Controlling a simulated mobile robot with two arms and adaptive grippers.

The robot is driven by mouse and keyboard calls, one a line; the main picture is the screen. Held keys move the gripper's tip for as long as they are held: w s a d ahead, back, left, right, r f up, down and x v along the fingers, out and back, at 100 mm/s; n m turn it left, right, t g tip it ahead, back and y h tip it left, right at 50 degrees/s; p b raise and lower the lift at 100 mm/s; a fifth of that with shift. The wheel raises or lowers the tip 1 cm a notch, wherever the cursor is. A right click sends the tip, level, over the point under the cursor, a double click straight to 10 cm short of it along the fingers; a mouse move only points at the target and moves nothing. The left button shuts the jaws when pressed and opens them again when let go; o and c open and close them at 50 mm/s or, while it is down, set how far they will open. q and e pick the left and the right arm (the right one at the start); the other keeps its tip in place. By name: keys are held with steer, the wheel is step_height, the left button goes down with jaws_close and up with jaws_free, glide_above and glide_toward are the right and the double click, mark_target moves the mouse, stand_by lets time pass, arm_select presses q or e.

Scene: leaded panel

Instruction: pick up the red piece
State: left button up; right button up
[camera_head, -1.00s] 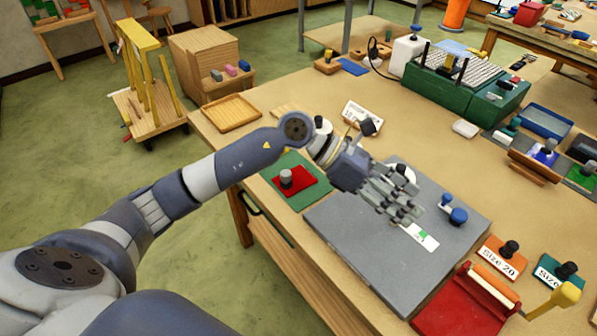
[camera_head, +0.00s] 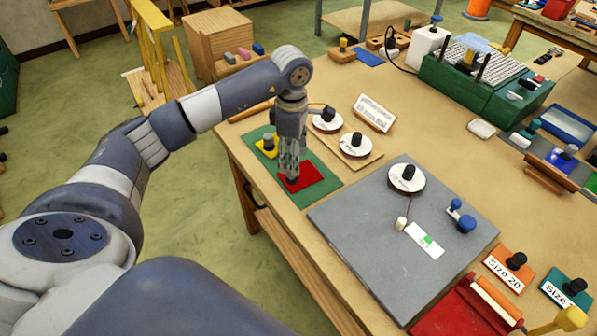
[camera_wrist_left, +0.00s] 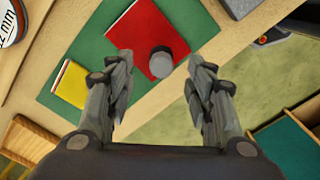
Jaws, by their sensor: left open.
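The red piece (camera_head: 303,175) is a flat red plate with a grey knob. It lies on a green mat (camera_head: 324,190) at the table's left edge. In the left wrist view the red piece (camera_wrist_left: 143,30) lies ahead, and its grey knob (camera_wrist_left: 161,62) is between the lines of the two fingers. My left gripper (camera_head: 290,178) points down over the red piece and hides its knob in the head view. In the left wrist view my left gripper (camera_wrist_left: 160,70) is open and empty, with a finger on each side of the knob. Whether the fingertips are level with the knob cannot be told.
A yellow piece (camera_head: 266,148) with a knob lies on the same mat, close behind the gripper. Round white discs with black knobs (camera_head: 354,146) stand to the right. A grey board (camera_head: 350,225) lies nearer. The floor is open left of the table.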

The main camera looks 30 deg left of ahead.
mark_target(301, 170)
arm_select(q)
steer(key=shift+s+f+p, duration=0.1)
steer(key=shift+f+p, duration=0.45)
steer(key=shift+f, duration=0.05)
step_height(301, 170, down, 3)
steer(key=shift+f+p, duration=0.2)
steer(key=shift+p, duration=0.6)
steer(key=shift+f, duration=0.4)
steer(key=c, duration=1.1)
